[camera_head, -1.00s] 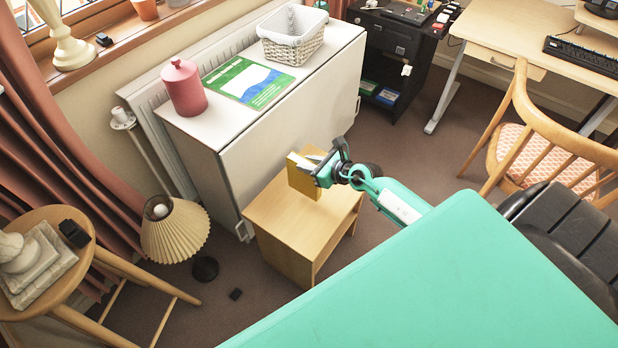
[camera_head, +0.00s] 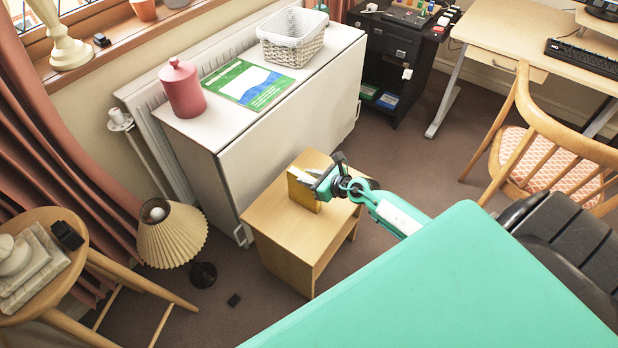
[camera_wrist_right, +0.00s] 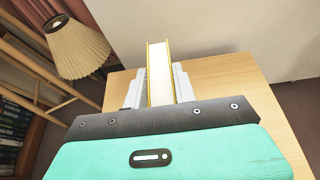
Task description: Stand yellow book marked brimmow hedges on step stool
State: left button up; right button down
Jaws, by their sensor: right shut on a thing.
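The yellow book (camera_head: 303,194) is upright over the top of the wooden step stool (camera_head: 265,222). My right gripper (camera_head: 312,182) is shut on the book, coming in from the right. In the right wrist view the book (camera_wrist_right: 159,72) shows its pale page edges between the two fingers of my right gripper (camera_wrist_right: 159,88), above the stool top (camera_wrist_right: 225,80). I cannot tell whether the book's lower edge touches the stool. No marking on the book is readable. My left gripper is not in view.
A white cabinet (camera_head: 290,130) stands right behind the stool, with a pink canister (camera_head: 182,90) and a basket (camera_head: 292,40) on top. A pleated lamp (camera_head: 172,235) stands left of the stool. A wooden chair (camera_head: 540,140) is at the right.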

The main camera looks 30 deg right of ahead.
jog(key=c, duration=1.1)
grip_release()
jog(key=shift+f, duration=0.1)
